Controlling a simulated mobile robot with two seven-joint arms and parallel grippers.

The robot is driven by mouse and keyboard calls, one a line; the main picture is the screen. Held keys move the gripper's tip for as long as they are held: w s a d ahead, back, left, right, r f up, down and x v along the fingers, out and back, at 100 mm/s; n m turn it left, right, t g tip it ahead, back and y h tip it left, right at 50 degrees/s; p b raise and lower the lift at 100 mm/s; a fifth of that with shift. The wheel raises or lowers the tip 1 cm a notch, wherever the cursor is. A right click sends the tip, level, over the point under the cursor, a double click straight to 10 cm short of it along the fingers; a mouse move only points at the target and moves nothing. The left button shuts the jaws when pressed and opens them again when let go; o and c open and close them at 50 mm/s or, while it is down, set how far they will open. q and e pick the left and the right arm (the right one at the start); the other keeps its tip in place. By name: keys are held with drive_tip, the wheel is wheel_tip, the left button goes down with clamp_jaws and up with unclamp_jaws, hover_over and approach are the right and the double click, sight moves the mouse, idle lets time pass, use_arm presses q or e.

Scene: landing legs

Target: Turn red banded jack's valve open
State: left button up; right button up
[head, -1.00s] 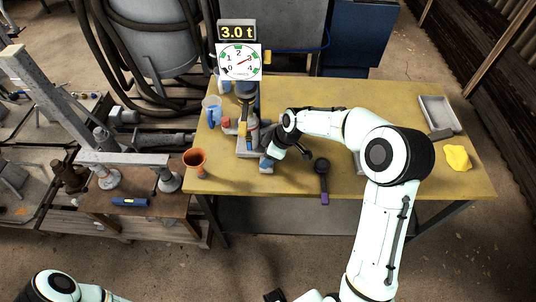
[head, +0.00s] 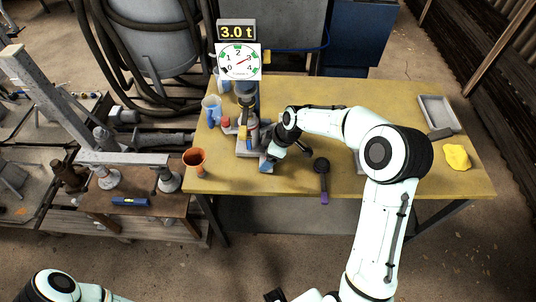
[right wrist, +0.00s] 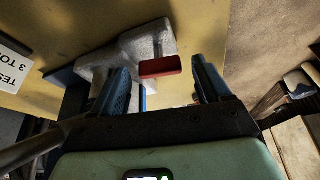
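A jack (head: 252,130) stands on the yellow bench below the load gauge, on a grey base, with a red part (head: 226,121) at its left. Its band and valve are too small to make out in the head view. My right gripper (head: 268,163) is low at the jack's front right. In the right wrist view, my right gripper (right wrist: 163,84) has its two blue fingers apart, with nothing seen held. A red bar (right wrist: 160,67) shows between and just beyond the fingertips, by a grey casting (right wrist: 148,42); contact cannot be told. My left gripper is out of view.
The gauge (head: 239,61) with a 3.0 t display (head: 237,31) stands behind the jack. An orange cup (head: 195,160), blue jug (head: 211,108), dark purple-ended tool (head: 322,180), grey tray (head: 439,113) and yellow cloth (head: 457,157) lie around the bench (head: 400,100).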

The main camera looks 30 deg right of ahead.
drive_tip(key=v, duration=1.3)
drive_tip(key=shift+r, duration=0.15)
drive_tip(key=shift+s+d, duration=0.1)
drive_tip(key=shift+d, duration=0.05)
